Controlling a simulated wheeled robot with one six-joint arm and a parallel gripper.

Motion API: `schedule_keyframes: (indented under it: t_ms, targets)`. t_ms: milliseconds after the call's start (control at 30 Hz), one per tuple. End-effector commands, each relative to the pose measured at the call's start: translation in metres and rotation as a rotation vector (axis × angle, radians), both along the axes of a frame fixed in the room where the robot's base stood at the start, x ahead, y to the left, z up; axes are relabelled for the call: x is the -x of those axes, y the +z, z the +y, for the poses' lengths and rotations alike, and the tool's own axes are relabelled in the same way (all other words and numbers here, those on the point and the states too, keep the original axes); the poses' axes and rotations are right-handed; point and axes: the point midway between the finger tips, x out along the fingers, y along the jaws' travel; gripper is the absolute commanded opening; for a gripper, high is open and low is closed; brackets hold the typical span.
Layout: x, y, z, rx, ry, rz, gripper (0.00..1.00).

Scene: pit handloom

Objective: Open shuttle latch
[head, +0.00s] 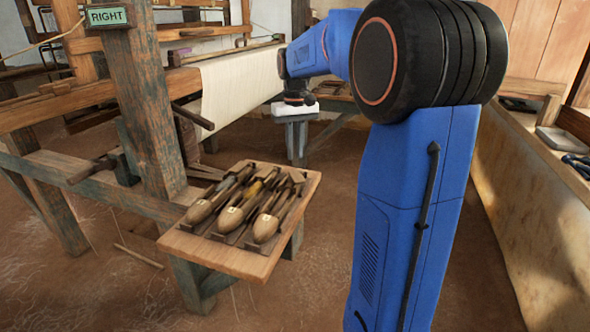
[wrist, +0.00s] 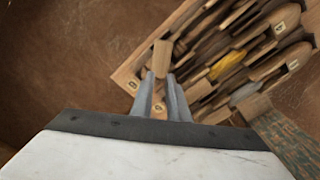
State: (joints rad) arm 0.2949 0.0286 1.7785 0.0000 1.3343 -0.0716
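Several wooden shuttles lie side by side on a wooden stand (head: 225,262), with pale noses; one shuttle (head: 266,229) is at the right end of the row. In the wrist view one shuttle (wrist: 293,64) lies at the right, with a pale numbered label. My gripper (wrist: 162,76) is over the stand's near edge in the wrist view. A small pale wooden piece (wrist: 162,55) sits between its fingertips, in line with them, and appears gripped. In the head view the fingers are hard to make out below the white wrist plate. I cannot make out a latch.
White cloth (head: 238,88) stretches behind. A low wall (head: 535,190) with tools on top runs along the right. Bare earth floor lies between.

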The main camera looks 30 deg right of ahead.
Motion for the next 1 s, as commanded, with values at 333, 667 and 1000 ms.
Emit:
schedule_keyframes:
  t_ms: [333, 667, 1000]
  targets:
    - [0.001, -0.054, 0.0, 0.0, 0.0, 0.002, 0.14]
    - [0.0, -0.07, 0.0, 0.0, 0.0, 0.0, 0.14]
    - [0.0, -0.07, 0.0, 0.0, 0.0, 0.0, 0.0]
